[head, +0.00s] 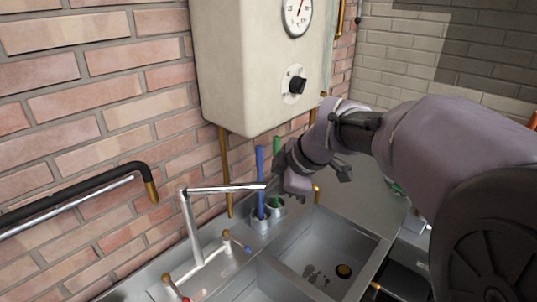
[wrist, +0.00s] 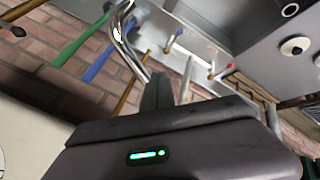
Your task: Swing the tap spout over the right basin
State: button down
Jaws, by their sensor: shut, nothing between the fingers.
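The chrome tap (head: 190,225) stands at the back of the sink, its spout (head: 225,188) reaching right in the head view. The spout's end is close to my gripper (head: 283,168); I cannot tell whether they touch. In the wrist view a curved chrome tube, likely the spout (wrist: 124,45), ends near my shut, empty fingers (wrist: 158,90). The right basin (head: 335,245) with its drain is open and empty. The left basin (head: 262,285) is partly cut off at the bottom edge. My arm hides part of the area behind the gripper.
A blue handle (head: 260,180) and a green handle (head: 277,185) stand in holders behind the basins, close to my gripper. A cream boiler box (head: 250,70) hangs above on the brick wall. A black-covered pipe (head: 95,185) runs along the left.

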jog(key=shift+w+f, duration=0.1)
jog(key=shift+w, duration=0.7)
jog(key=w+n+g+y+p, duration=0.1)
jog(key=w+n+p, duration=0.1)
jog(key=w, duration=0.4)
jog(key=shift+a, duration=0.1)
